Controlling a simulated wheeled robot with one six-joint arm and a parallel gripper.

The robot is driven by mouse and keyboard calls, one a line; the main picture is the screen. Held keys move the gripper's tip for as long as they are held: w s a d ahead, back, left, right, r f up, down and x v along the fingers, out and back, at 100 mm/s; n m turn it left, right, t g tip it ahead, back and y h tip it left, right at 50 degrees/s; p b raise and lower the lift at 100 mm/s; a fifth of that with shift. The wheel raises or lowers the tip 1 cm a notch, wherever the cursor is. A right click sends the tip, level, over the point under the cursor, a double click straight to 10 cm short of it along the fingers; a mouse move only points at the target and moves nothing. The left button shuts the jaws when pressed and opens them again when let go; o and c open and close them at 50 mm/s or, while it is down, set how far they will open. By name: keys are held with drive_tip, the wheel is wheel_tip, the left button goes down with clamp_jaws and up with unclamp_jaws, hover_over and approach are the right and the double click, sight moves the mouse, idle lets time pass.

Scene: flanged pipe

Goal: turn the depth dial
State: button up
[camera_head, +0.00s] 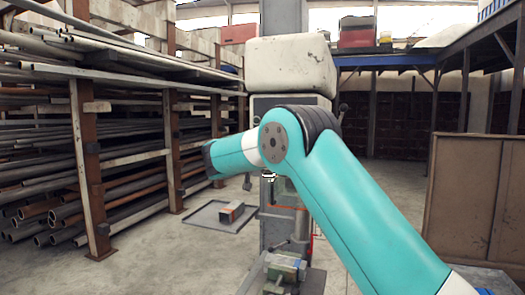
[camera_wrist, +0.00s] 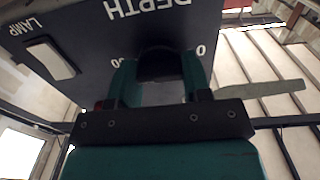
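The depth dial (camera_wrist: 160,66) is a dark round knob on a dark panel (camera_wrist: 85,30), under upside-down white lettering that reads DEPTH. In the wrist view my gripper (camera_wrist: 160,75) has one teal finger on each side of the dial. The fingers appear to touch its sides, with no clear gap. Scale figures show beside both fingers, partly covered; a 0 is readable at the right. The dial's pointer mark cannot be made out. In the head view my arm hides the gripper and dial in front of the drill-press-like machine (camera_head: 290,66).
A pale LAMP switch (camera_wrist: 50,48) sits on the same panel, left of the dial. A pale lever (camera_wrist: 262,88) sticks out right of the gripper.

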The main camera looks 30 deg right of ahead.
drive_tip(key=shift+c, duration=0.7)
